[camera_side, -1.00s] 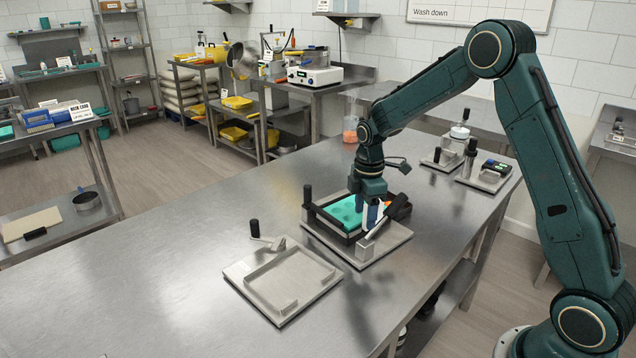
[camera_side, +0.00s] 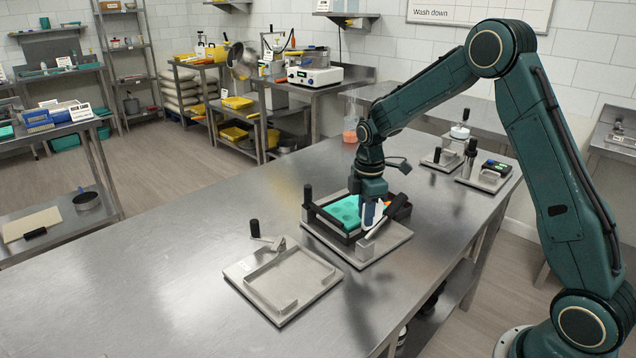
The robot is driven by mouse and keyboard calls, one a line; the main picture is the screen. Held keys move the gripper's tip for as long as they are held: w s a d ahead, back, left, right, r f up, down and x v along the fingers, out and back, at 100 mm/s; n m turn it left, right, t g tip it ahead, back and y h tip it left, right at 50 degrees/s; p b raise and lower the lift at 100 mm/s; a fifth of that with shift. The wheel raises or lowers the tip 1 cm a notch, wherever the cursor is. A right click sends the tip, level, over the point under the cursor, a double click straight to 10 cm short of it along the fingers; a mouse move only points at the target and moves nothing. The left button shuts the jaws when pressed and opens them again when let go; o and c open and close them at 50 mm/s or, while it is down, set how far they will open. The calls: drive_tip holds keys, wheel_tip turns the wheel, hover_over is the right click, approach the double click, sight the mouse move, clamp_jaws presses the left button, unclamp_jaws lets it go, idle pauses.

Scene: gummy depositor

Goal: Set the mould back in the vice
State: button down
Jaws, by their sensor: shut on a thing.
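The teal mould (camera_side: 343,211) lies in a black frame on the vice (camera_side: 389,247), a metal base plate with a silver block and a black-handled lever (camera_side: 396,207). The lever leans up to the right. My gripper (camera_side: 369,222) points down over the right part of the mould and is shut on it, its pale fingers close to the lever. The fingers hide part of the mould and frame. I cannot tell whether the mould is fully seated. A little orange shows beside the fingers.
An empty metal fixture (camera_side: 240,272) with a black-knobbed clamp (camera_side: 255,228) stands left of the vice. A black upright post (camera_side: 307,195) is at the vice's left corner. Two small devices (camera_side: 484,176) (camera_side: 443,158) stand at the back right. The table's left side is clear.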

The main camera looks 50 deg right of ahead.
drive_tip(key=shift+w+d+r, duration=0.15)
drive_tip(key=shift+r, duration=0.3)
drive_tip(key=shift+w+d+r, duration=0.15)
drive_tip(key=shift+r, duration=0.45)
drive_tip(key=shift+a, duration=0.1)
drive_tip(key=shift+r, duration=0.15)
drive_tip(key=shift+s+r, duration=0.1)
drive_tip(key=shift+r, duration=2.25)
